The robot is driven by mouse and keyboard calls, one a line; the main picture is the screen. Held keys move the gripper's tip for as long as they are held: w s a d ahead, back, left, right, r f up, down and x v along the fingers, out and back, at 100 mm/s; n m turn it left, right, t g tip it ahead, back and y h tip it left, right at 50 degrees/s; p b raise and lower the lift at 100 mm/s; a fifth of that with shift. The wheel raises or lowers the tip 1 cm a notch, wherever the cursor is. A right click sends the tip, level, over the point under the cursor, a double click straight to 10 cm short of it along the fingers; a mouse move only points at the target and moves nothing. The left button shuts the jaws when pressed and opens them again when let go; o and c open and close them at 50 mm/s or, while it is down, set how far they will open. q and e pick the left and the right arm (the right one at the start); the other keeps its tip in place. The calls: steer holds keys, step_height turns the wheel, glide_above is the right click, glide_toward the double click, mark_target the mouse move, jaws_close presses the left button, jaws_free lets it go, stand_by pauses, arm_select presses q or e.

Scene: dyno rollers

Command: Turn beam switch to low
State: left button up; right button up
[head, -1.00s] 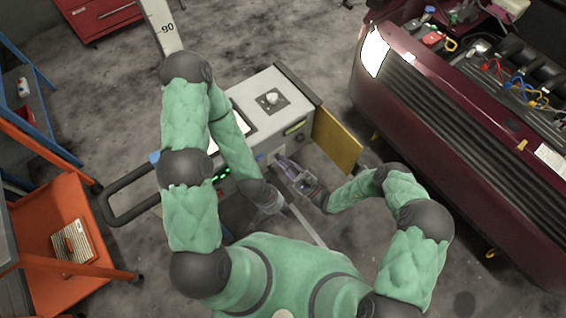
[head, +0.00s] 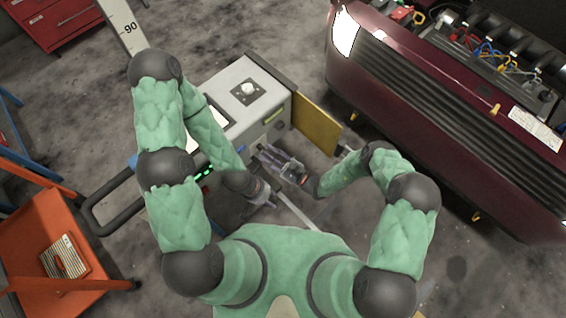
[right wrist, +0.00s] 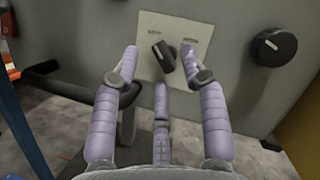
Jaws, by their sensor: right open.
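The beam switch appears to be the black knob (right wrist: 162,56) on a pale plate (right wrist: 176,33) on the cabinet's grey side, in the right wrist view. It sits tilted below two small marks too small to read. My right gripper (right wrist: 159,50) is open, its purple fingers spread on both sides of the knob; I cannot tell whether they touch it. In the head view, my right gripper (head: 272,156) is at the cabinet's side, and the switch is hidden. My left gripper (head: 268,200) is just below it, near the cabinet; its jaws are too small to read.
A second round black knob (right wrist: 272,46) is to the right on the same panel. The cabinet (head: 240,118) has a white knob on top and an open yellow door (head: 316,124). A dark red car front (head: 440,110) stands right; an orange cart (head: 50,225) stands left.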

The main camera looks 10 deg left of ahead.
steer(key=v, duration=1)
steer(key=shift+d, duration=0.35)
steer(key=shift+s+f, duration=0.1)
steer(key=s+d+f+n+g+h, duration=0.25)
steer(key=s+n+g+h, duration=0.2)
steer(key=s+g, duration=0.3)
steer(key=s+d+f+n+g+h, duration=0.1)
steer(key=s+d+n+g+h, duration=0.3)
steer(key=s+g, duration=0.35)
steer(key=s+d+n+t+h, duration=0.2)
steer(key=d+h, duration=0.2)
steer(key=h, duration=0.1)
steer(key=w+d+r+n+t+h, duration=0.1)
steer(key=w+r+t+h, duration=0.1)
steer(key=w+t, duration=0.3)
steer(key=shift+w+d+r, duration=0.2)
steer(key=shift+d+r, duration=0.15)
steer(key=shift+r, duration=0.45)
